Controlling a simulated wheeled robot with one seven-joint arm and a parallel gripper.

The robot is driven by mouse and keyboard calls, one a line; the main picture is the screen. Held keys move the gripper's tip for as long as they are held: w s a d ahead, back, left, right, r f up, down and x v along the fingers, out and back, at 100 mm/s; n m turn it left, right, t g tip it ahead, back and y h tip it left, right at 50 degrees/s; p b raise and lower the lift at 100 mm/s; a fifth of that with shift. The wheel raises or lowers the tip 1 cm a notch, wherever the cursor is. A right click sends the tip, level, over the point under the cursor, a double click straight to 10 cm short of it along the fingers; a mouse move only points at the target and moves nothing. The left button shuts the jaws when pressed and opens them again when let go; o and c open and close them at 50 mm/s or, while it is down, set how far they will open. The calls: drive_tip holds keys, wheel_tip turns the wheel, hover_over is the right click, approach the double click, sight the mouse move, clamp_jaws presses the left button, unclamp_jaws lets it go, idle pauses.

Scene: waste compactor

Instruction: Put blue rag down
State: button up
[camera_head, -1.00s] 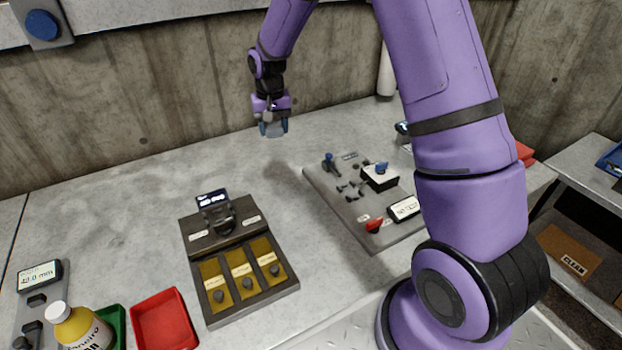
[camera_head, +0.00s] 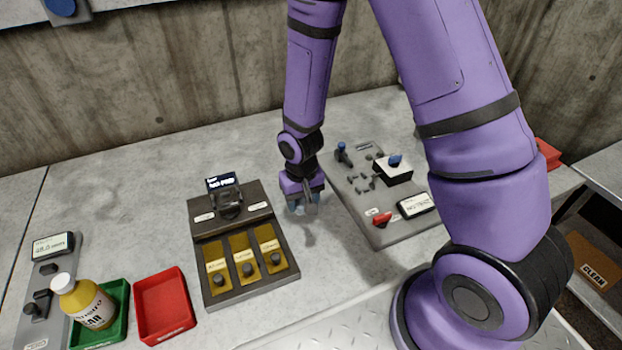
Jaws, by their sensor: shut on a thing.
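My gripper (camera_head: 302,204) points down over the worktop, in the gap between the panel with three yellow slots and the grey control panel. It is shut on the blue rag (camera_head: 297,207), of which only a small blue-grey bit shows at the fingertips. The rest of the rag is hidden by the fingers. The rag looks low, close to the worktop (camera_head: 130,215); I cannot tell whether it touches it.
The slotted panel (camera_head: 205,213) stands just left of my gripper, and the control panel (camera_head: 365,215) with a red lever just right. A red tray (camera_head: 165,306) and a green tray (camera_head: 122,325) with a yellow bottle (camera_head: 84,301) are at front left. The worktop's back left is clear.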

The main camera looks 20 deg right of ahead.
drive_tip(key=w+d, duration=0.2)
drive_tip(key=w, duration=0.1)
drive_tip(key=w+d, duration=0.2)
drive_tip(key=w, duration=0.1)
drive_tip(key=w+d+f, duration=0.1)
drive_tip(key=w, duration=0.1)
drive_tip(key=shift+w+d, duration=0.4)
drive_tip(key=shift+w+d+f, duration=0.15)
drive_tip(key=shift+w+f, duration=0.05)
drive_tip(key=shift+f, duration=0.7)
drive_tip(key=shift+w+d+f, duration=0.15)
drive_tip(key=shift+w+f, duration=0.05)
drive_tip(key=shift+f, duration=0.65)
drive_tip(key=o, duration=1)
drive_tip(key=shift+f, duration=0.15)
drive_tip(key=shift+c, duration=0.2)
